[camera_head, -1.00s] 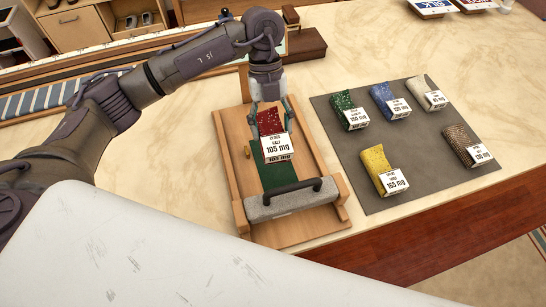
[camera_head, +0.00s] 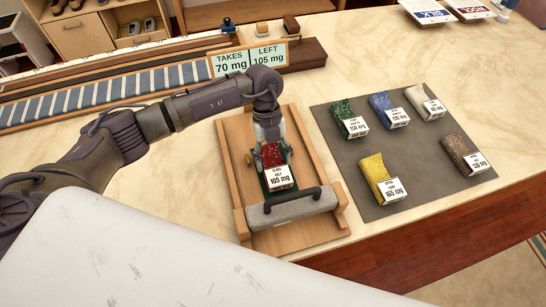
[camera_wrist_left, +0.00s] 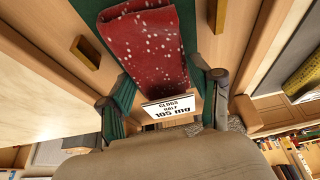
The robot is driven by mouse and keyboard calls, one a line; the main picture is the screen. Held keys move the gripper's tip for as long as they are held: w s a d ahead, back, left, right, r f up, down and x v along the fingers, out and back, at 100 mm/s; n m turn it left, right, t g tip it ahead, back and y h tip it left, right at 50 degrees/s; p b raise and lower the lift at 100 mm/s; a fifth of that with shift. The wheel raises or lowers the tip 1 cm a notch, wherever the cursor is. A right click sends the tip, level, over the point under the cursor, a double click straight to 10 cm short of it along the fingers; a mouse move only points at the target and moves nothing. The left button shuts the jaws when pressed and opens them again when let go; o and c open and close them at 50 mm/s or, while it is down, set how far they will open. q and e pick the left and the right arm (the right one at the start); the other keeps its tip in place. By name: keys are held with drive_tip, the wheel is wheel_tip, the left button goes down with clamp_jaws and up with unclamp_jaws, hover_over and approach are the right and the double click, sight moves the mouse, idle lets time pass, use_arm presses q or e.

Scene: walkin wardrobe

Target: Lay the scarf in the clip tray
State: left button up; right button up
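The red white-specked folded scarf (camera_head: 272,155) bears a white tag reading 105 mg. My left gripper (camera_head: 272,160) has a finger on each side of it, seemingly pressing its edges. The scarf fills the middle of the left wrist view (camera_wrist_left: 148,45), its tag between the fingers. It is over the green strip of the wooden clip tray (camera_head: 232,170); I cannot tell whether it touches the strip. The tray's grey padded clip bar (camera_head: 290,210) with a dark handle lies across the near end, just beyond the tag. My right gripper is not in view.
A grey mat (camera_head: 350,180) right of the tray holds several folded, tagged cloths, including a yellow one (camera_head: 377,175). Behind the tray stands a sign (camera_head: 249,58) reading TAKES 70 mg, LEFT 105 mg. A striped rack (camera_head: 100,95) lies behind my left arm.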

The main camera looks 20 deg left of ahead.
use_arm(q)
drive_tip(key=o, duration=0.5)
drive_tip(key=shift+c, duration=0.2)
drive_tip(key=shift+r, duration=0.1)
drive_tip(key=b+v, duration=0.2)
drive_tip(key=v, duration=0.9)
drive_tip(key=shift+w+r, duration=0.15)
drive_tip(key=shift+r, duration=0.3)
